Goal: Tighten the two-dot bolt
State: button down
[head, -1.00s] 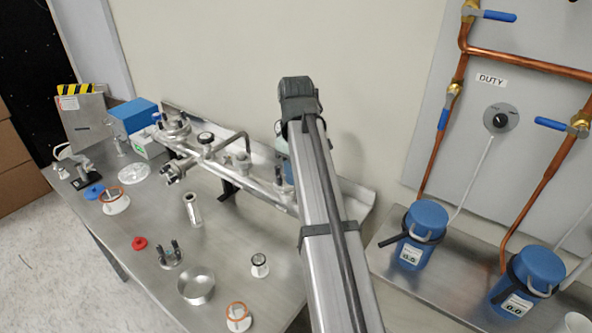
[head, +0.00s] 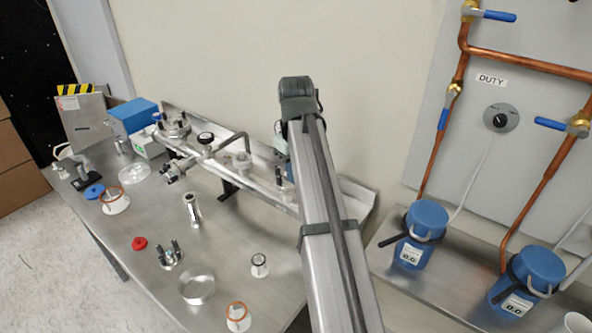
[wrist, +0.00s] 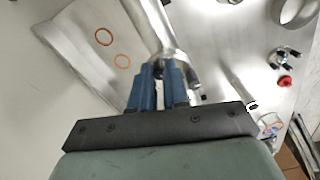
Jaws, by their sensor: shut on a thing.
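In the wrist view, my gripper (wrist: 160,72) has its blue fingers shut on a small dark bolt (wrist: 157,69) at the end of a metal pipe (wrist: 155,28). The fingers hide most of the bolt, and I cannot make out any dot marks on it. In the head view, the long metal pipe assembly (head: 240,178) runs along the back of the steel bench. My arm covers its right end, so the gripper and the bolt are mostly hidden there.
Loose fittings lie on the bench (head: 130,215), including a red cap (head: 139,243), a metal ring (head: 196,287) and a bolted flange (head: 171,260). Two orange rings (wrist: 103,37) show in the wrist view. Blue canisters (head: 425,220) and copper pipes (head: 530,63) stand at the right.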

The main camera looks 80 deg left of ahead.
dwell(0.3)
jog(key=c, duration=1.1)
grip_release()
jog(key=shift+r, duration=3.8)
jog(key=shift+c, duration=0.2)
